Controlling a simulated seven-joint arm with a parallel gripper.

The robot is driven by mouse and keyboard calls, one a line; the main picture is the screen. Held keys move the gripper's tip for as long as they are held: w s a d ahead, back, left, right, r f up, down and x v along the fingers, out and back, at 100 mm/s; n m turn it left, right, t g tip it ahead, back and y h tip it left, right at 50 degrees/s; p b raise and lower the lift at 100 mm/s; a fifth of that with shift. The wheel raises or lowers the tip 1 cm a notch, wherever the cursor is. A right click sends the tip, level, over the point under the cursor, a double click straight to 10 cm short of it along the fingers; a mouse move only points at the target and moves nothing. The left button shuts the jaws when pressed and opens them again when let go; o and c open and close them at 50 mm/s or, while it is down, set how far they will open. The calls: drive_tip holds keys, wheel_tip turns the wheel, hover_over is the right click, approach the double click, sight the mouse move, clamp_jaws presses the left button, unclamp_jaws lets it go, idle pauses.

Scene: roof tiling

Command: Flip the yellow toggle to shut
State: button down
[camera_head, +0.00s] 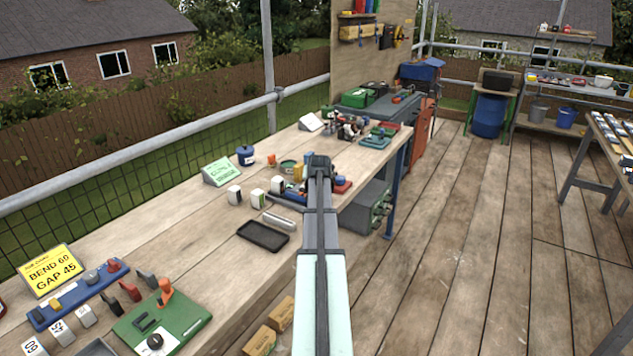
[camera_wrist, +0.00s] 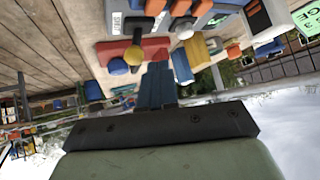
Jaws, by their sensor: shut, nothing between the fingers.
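My gripper (camera_wrist: 158,67) is shut and empty, its dark fingers together in the wrist view. In the head view my gripper (camera_head: 319,162) is over the far part of the workbench, seen from behind. A yellow knob (camera_wrist: 133,53) on a dark stem, which looks like the yellow toggle, is at a red base (camera_wrist: 112,50) in the wrist view. The fingertips are close beside it, over or against the red base; I cannot tell if they touch. In the head view my arm hides the yellow knob, and only part of the red base (camera_head: 343,187) shows.
A yellow block (camera_wrist: 191,50) and orange-handled parts (camera_wrist: 180,8) are near the fingers. On the workbench, a black tray (camera_head: 263,236), white blocks (camera_head: 258,198) and a green sign (camera_head: 216,172) stand to the left. Floor boards (camera_head: 480,230) to the right are clear.

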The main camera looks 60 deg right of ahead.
drive_tip(key=v, duration=1)
drive_tip(key=shift+s+f, duration=0.25)
drive_tip(key=shift+s, duration=0.1)
drive_tip(key=shift+f, duration=0.1)
